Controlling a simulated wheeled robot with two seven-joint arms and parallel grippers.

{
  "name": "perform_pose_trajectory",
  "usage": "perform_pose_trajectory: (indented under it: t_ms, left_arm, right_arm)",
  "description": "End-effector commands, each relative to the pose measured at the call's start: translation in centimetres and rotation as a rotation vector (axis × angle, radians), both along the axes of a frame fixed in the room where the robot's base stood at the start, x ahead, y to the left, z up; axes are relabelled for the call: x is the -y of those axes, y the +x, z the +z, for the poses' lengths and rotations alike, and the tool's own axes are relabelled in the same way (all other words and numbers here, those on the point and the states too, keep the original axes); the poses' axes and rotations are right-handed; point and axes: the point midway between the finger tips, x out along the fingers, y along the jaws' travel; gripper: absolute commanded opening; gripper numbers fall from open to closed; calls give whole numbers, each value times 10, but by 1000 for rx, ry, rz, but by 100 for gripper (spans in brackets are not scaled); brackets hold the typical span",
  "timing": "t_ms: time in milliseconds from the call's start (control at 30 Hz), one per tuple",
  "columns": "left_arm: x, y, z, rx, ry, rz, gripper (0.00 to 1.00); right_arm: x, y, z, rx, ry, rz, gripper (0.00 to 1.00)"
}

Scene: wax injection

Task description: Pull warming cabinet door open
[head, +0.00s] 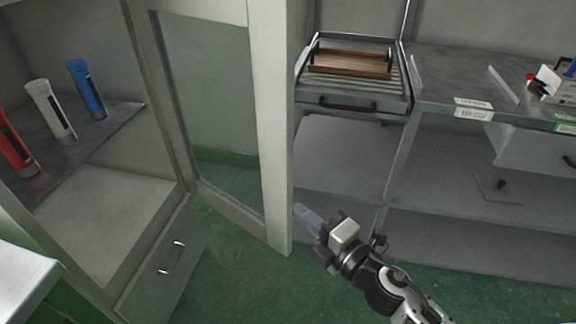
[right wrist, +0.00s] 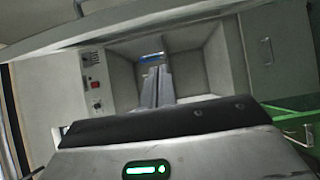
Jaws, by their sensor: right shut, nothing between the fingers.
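The warming cabinet (head: 110,205) stands at the left in the head view, with its front open to sight. Its door (head: 262,125), a pale frame around a glass pane (head: 208,95), stands swung out, its free edge towards the right. My right gripper (head: 308,216) is shut and empty. In the head view its fingertips appear just right of the lower part of the door's free edge; I cannot tell whether they touch it. The closed fingers also show in the right wrist view (right wrist: 156,86). My left gripper is not in view.
Red (head: 15,145), white (head: 49,110) and blue (head: 87,88) cylinders stand on the cabinet shelf (head: 110,125). A drawer (head: 165,262) sits below. At the right, a workbench (head: 440,75) carries a wooden tray (head: 350,63). Green floor (head: 225,285) lies clear below the door.

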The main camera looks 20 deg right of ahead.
Motion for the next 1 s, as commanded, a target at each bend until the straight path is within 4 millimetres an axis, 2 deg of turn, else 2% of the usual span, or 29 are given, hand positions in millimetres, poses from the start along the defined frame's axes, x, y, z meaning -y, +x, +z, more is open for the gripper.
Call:
perform_pose_trajectory:
  t_ms: [433, 533, 700, 1000]
  left_arm:
    - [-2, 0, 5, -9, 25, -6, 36]
    - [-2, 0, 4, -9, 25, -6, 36]
    - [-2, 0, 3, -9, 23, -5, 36]
    - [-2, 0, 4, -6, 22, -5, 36]
  right_arm:
    - [-31, 87, 2, 2, 6, -1, 0]
    - [-14, 95, -1, 0, 3, -5, 0]
    - [0, 103, -1, -1, 5, -3, 0]
    - [4, 106, 0, -1, 6, -2, 0]
